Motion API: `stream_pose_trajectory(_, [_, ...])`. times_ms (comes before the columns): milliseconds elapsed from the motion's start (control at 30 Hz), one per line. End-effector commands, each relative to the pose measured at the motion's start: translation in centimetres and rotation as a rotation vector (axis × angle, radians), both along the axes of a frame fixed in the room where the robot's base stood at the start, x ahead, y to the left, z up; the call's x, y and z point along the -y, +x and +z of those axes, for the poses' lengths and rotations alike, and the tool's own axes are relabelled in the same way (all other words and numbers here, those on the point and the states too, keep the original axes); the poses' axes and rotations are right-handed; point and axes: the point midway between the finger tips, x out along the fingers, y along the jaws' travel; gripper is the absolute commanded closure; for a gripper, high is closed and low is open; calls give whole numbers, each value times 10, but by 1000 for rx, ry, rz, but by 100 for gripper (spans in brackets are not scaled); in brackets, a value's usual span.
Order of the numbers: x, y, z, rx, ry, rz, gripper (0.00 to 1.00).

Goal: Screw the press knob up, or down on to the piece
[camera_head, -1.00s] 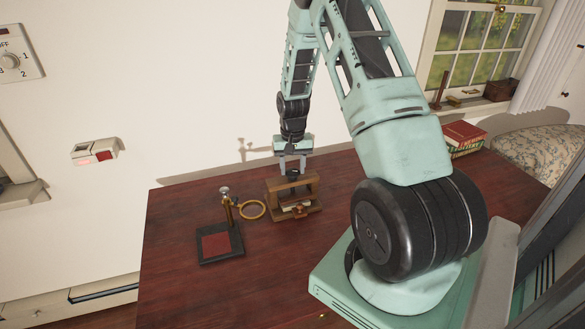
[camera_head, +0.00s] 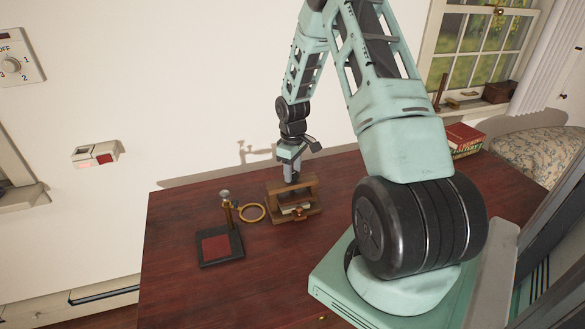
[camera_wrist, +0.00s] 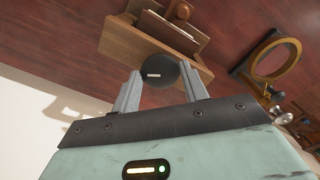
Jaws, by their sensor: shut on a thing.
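The press (camera_head: 316,199) is a brown wooden frame on the dark red table, below my gripper (camera_head: 291,181). Its top beam (camera_wrist: 120,42) shows in the wrist view. The press knob (camera_wrist: 160,71) is a dark round disc with a short white mark, seen between my two grey fingers. My gripper points down and is shut on the knob. In the head view the fingers hide the knob. A pale flat piece (camera_head: 295,210) shows low inside the press frame; I cannot tell whether anything presses on it.
Books (camera_head: 464,138) lie at the table's far right. The wall is close behind the press. The front-left tabletop is clear.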

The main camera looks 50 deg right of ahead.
Motion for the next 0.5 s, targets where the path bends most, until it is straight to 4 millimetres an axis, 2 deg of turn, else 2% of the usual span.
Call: stream_pose_trajectory(500, [2, 2, 4, 4, -2, 489, 79])
